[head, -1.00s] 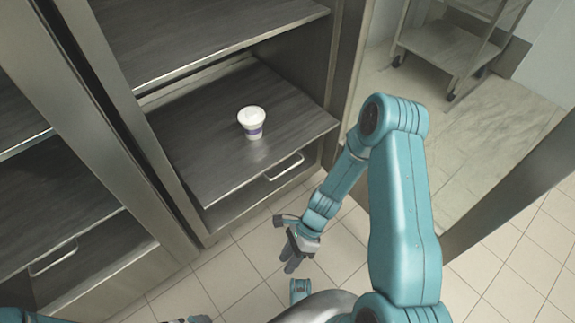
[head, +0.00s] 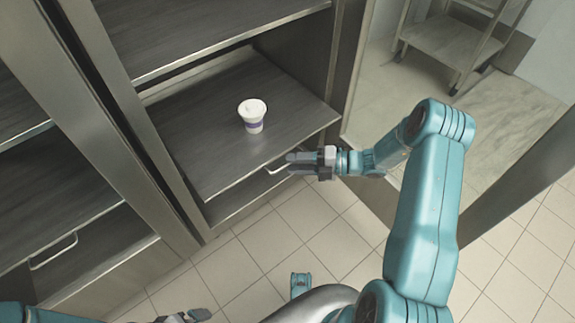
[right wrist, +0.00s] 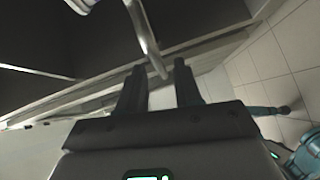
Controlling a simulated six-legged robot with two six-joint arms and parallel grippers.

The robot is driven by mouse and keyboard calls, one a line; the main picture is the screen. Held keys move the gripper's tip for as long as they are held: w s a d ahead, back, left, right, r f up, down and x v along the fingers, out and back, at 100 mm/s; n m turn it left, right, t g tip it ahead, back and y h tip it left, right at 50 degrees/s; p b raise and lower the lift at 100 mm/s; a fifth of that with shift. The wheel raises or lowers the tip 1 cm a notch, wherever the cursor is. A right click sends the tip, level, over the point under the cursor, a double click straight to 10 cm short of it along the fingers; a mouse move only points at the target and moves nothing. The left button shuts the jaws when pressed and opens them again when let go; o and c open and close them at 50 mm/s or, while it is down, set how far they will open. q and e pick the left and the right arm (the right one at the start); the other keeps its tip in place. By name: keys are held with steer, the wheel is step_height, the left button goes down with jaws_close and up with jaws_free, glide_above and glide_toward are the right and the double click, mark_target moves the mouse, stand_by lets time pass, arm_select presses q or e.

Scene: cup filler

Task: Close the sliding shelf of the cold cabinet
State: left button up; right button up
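The sliding shelf (head: 205,150) of the cabinet is a dark board that sticks out a little past the cabinet front. Its metal bar handle (head: 284,165) is on the front edge. My right gripper (head: 292,163) is at the handle's right part, partly covering it. In the right wrist view the two fingers (right wrist: 160,82) are spread apart, and the handle bar (right wrist: 147,40) reaches toward the gap between their tips. I cannot tell whether they touch it. My left gripper (head: 186,315) shows only partly at the bottom edge of the head view.
A white cup with a purple band (head: 252,115) stands upright on the shelf. An upper shelf (head: 190,35) is above it. A neighbouring cabinet section (head: 60,200) is at left. A metal cart (head: 455,45) stands at back right. The tiled floor (head: 250,250) before the cabinet is clear.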

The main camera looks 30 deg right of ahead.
steer(key=shift+x, duration=1.45)
arm_select(q)
steer(key=shift+w+a+f, duration=0.1)
steer(key=shift+f, duration=0.3)
